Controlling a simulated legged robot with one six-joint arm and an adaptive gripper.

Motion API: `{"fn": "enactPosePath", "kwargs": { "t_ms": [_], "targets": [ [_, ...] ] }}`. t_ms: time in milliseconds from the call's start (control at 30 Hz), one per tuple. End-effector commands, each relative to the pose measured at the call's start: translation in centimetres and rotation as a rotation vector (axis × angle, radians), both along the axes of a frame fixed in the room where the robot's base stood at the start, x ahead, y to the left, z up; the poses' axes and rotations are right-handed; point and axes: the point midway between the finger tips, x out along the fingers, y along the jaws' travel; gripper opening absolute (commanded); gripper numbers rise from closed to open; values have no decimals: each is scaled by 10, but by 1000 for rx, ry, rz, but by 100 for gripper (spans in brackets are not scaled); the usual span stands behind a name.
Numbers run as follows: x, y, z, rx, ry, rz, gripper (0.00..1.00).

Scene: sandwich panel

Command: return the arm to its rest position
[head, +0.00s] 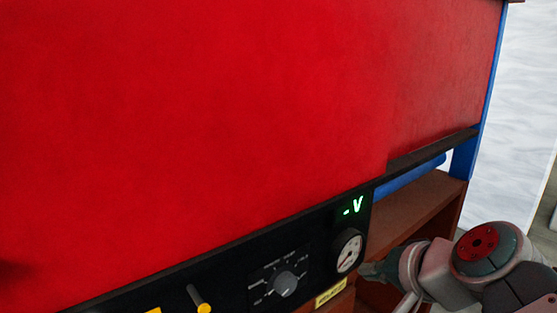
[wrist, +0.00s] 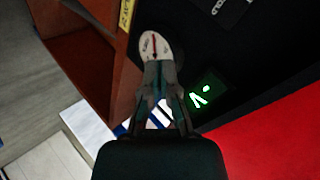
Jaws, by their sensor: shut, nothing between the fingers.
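My gripper (wrist: 160,75) is shut and empty in the wrist view, with its fingertips in front of the lower part of the round white gauge (wrist: 154,45). In the head view my gripper (head: 370,269) is at the lower right, just right of the gauge (head: 348,253) on the black control panel (head: 235,265). My arm reaches in from the right edge. I cannot tell from these views whether the fingertips touch the panel.
The panel carries a green lit display (head: 353,206), a rotary knob (head: 285,284), a yellow-tipped lever (head: 201,302) and a yellow label (head: 330,293). A large red panel (head: 200,130) rises above. A brown wooden shelf (head: 420,212) and blue bar (head: 410,176) stand at right.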

Motion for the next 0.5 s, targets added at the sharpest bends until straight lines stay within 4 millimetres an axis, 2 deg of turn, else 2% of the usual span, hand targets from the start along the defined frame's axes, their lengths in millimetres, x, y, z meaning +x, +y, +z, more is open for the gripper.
{"fn": "enactPosePath", "kwargs": {
  "t_ms": [200,400,500],
  "targets": [
    [-39,6,-54,-262,93,139,0],
    [-73,-1,-95,-507,157,267,0],
    [-85,-6,-110,-612,176,321,0]
  ]
}}
